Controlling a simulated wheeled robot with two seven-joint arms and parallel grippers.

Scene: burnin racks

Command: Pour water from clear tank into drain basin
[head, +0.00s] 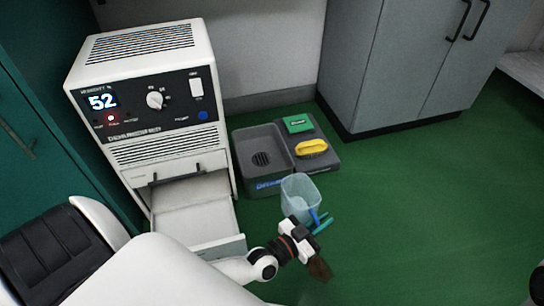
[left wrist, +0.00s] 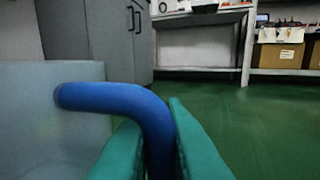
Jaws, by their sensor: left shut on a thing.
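The clear tank (head: 299,196) is a translucent, pale blue container with a blue handle (head: 314,216). It stands nearly upright in front of the drain basin; whether its base touches the floor is hard to tell. My left gripper (head: 319,224) is shut on the handle, at the tank's lower right. In the left wrist view, the blue handle (left wrist: 122,97) runs between the teal fingers, and the tank wall (left wrist: 30,112) fills the left side. The drain basin (head: 244,146) is a dark grey open box with a round grate. The water level cannot be made out.
A white dehumidifier (head: 155,100) reading 52 stands left of the basin, its lower drawer (head: 195,222) pulled out. A grey tray (head: 326,162) right of the basin holds a green box (head: 298,123) and a yellow item (head: 311,147). Grey cabinets (head: 400,70) stand behind. Green floor is clear at right.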

